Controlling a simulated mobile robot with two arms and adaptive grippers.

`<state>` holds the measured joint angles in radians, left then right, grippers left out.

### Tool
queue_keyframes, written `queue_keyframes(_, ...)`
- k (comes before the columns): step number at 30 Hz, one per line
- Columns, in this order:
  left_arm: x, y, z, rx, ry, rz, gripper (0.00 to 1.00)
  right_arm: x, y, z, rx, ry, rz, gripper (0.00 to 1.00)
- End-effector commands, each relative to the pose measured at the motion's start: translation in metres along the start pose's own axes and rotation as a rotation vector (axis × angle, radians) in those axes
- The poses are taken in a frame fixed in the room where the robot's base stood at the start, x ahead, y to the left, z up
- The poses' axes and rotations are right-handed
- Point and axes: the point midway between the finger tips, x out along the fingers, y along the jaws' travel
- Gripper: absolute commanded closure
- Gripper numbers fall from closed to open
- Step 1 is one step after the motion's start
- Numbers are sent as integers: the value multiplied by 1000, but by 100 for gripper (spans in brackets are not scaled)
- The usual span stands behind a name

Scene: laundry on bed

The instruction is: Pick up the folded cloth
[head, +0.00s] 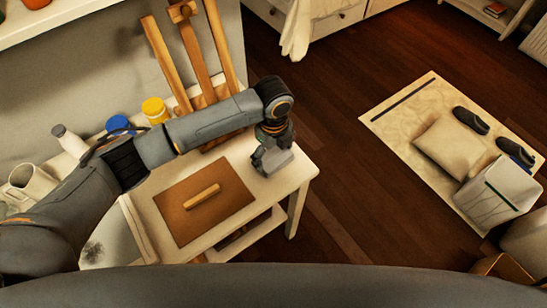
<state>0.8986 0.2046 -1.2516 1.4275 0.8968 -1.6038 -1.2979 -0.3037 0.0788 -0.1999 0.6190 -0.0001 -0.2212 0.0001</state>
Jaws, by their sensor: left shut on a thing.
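The folded cloth (280,164) is a small light-grey piece at the right end of the white table (300,174). My left gripper (264,156) points down at it and is shut on it. The fingers and part of the cloth's left side overlap, so the exact grip is partly hidden. I cannot tell whether the cloth is clear of the tabletop. My right gripper is not in view.
On the table lie a brown board (225,212) and a wooden block (202,195). A wooden easel (190,60), a yellow-capped jar (155,110) and a blue-lidded jar (119,125) stand behind my arm. A rug (405,105) holds a cushion (450,145) and a white bin (498,190).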

Motion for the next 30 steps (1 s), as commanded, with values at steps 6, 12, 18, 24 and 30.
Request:
queue_keyframes(6, 6, 3, -1, 0, 2, 10, 42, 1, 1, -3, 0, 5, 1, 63)
queue_keyframes(12, 1, 3, -1, 0, 3, 11, 48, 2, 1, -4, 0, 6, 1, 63)
queue_keyframes(18, -24, 2, 0, -1, 2, 7, 100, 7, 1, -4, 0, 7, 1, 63)
queue_keyframes(24, -69, 4, -36, 7, 2, 1, 100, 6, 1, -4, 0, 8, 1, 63)
queue_keyframes(30, -101, 9, -83, 6, 3, 3, 100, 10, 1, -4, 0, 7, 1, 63)
